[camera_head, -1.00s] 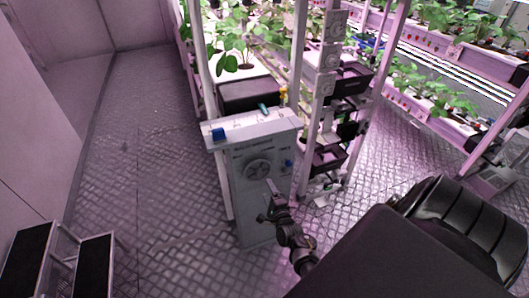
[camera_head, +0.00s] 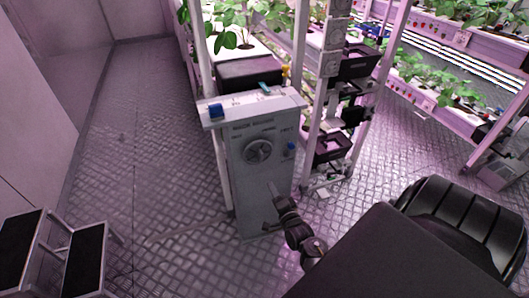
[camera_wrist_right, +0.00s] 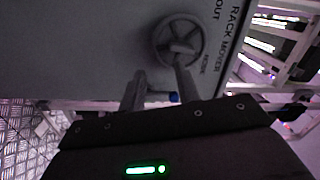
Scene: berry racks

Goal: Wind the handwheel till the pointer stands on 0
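The grey handwheel (camera_head: 258,150) is on the front of a pale cabinet (camera_head: 247,200) labelled as a rack mover. It also shows in the right wrist view (camera_wrist_right: 178,36), just beyond the fingertips. The scale markings around it are too small to read, and I cannot tell where a pointer stands. My right gripper (camera_head: 271,189) is below and slightly right of the wheel, clear of it in the head view. My left gripper is not in view.
On the cabinet are a blue block (camera_head: 215,111) on top and a blue knob (camera_head: 291,147) at the front. Plant racks (camera_head: 300,60) stand behind. A step stool (camera_head: 85,262) is at lower left. The floor (camera_head: 140,150) left of the cabinet is clear.

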